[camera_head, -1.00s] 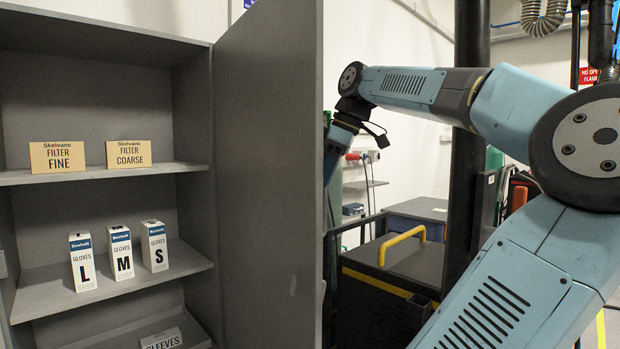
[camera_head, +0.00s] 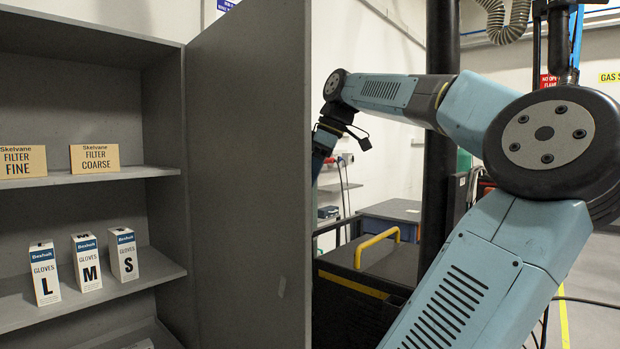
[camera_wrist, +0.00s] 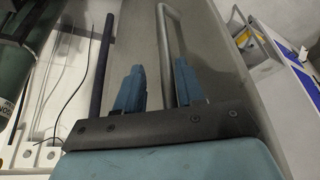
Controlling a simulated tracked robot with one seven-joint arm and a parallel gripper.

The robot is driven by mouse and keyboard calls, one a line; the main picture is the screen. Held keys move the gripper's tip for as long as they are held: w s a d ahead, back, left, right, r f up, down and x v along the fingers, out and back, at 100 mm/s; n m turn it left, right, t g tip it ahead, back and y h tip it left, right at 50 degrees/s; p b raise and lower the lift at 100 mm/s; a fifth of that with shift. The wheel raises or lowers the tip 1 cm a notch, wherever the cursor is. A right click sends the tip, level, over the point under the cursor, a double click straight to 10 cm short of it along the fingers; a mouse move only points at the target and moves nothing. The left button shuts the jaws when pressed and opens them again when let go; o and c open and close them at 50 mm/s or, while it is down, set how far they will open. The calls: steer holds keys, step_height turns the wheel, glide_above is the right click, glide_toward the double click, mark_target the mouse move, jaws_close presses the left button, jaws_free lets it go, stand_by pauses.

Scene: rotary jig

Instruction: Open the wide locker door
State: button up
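The locker's wide grey door (camera_head: 250,180) stands swung far out from the locker, its inner face toward me in the head view. My gripper is hidden behind the door there; only my wrist shows past its free edge. In the wrist view my gripper (camera_wrist: 158,85) has its two blue fingers apart. The grey bar handle (camera_wrist: 165,50) on the door's outer face (camera_wrist: 225,75) runs between the fingers. It lies close to the right finger, with a gap to the left one; I cannot tell whether it touches.
The open locker's upper shelf (camera_head: 100,175) holds filter boxes; the lower shelf (camera_head: 150,268) holds glove boxes (camera_head: 88,262). A dark cart (camera_head: 385,262) with a yellow handle and a black post (camera_head: 438,130) stand right of the door, behind my arm.

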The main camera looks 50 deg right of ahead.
steer(key=shift+s, duration=0.1)
steer(key=v, duration=1.3)
steer(key=shift+r, duration=0.35)
steer(key=shift+d, duration=0.1)
